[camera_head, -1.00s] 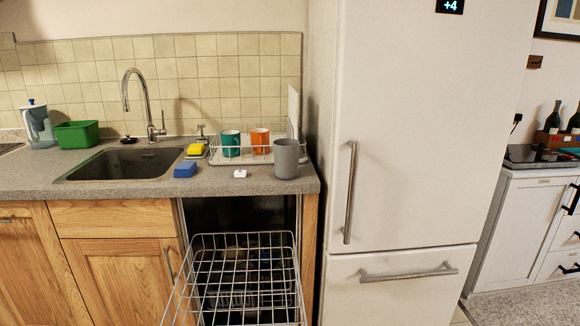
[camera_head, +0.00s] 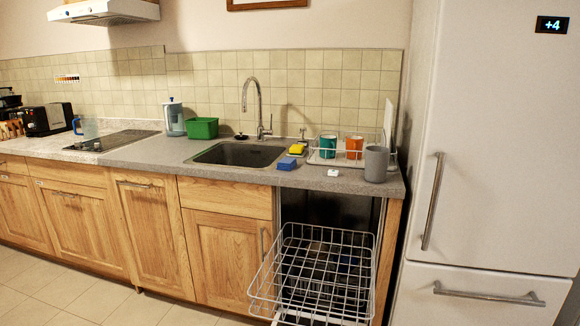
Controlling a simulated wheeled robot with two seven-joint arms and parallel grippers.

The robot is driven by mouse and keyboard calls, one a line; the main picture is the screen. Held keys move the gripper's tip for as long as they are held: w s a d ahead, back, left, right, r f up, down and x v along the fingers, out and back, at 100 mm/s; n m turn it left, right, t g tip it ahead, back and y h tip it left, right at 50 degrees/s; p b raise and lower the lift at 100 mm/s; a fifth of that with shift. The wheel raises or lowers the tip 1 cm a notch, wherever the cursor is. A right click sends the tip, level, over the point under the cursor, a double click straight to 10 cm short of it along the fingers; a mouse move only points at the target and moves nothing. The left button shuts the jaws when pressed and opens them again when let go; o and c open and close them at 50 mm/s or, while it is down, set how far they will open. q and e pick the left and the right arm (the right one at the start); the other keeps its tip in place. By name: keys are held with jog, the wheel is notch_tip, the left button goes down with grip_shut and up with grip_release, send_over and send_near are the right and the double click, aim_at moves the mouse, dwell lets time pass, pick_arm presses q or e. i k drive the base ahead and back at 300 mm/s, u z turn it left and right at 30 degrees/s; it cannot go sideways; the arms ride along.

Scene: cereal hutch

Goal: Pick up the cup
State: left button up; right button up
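Three cups stand near the right end of the counter. A grey cup (camera_head: 376,164) stands upright on the counter, in front of the dish rack. A teal cup (camera_head: 328,146) and an orange cup (camera_head: 354,147) stand in the white wire dish rack (camera_head: 340,161), teal on the left. The grey cup hides part of the rack's right side. A clear jug or cup (camera_head: 88,128) stands farther left by the hob; its exact kind is hard to tell. Neither of my grippers is in view.
A pulled-out wire dishwasher rack (camera_head: 315,275) juts into the floor space below the cups. The fridge (camera_head: 490,150) stands close on the right. A blue sponge (camera_head: 287,164), yellow sponge (camera_head: 297,149), sink (camera_head: 240,155) and green tub (camera_head: 202,128) lie left. Floor (camera_head: 70,290) is clear at left.

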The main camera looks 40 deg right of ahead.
aim_at(376, 160)
jog(key=u, duration=2.3)
jog(key=k, duration=2.8)
jog(key=z, duration=1.9)
jog(key=i, duration=0.2)
jog(key=z, duration=0.05)
